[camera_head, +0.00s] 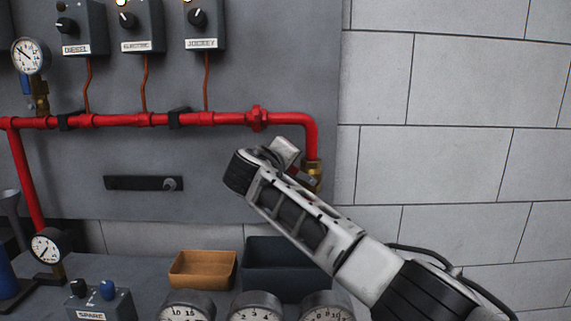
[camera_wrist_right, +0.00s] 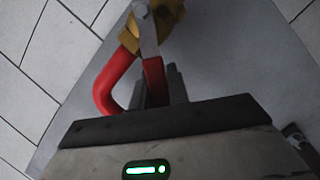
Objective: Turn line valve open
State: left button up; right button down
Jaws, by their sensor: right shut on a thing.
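The line valve is a brass body (camera_head: 313,178) at the lower end of the red pipe's right bend. It also shows in the right wrist view (camera_wrist_right: 130,42), with a flat lever handle (camera_wrist_right: 153,78) that has a red grip and a bare metal end at the valve's nut. My right gripper (camera_wrist_right: 160,88) is shut on the red grip, one dark finger on each side. In the head view my right gripper (camera_head: 291,168) is at the valve's left side, and my arm hides most of the handle. My left gripper is not in view.
A red pipe (camera_head: 220,118) runs along the grey panel below the DIESEL, ELECTRIC and JOCKEY boxes (camera_head: 205,25). A horizontal black bar (camera_head: 135,183) is on the panel. An orange tray (camera_head: 203,268) and a dark bin (camera_head: 262,262) stand below, behind several gauges (camera_head: 256,306).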

jog(key=c, duration=1.3)
grip_release()
jog(key=shift+c, duration=0.2)
jog(key=v, duration=1.6)
jog(key=shift+b, duration=0.3)
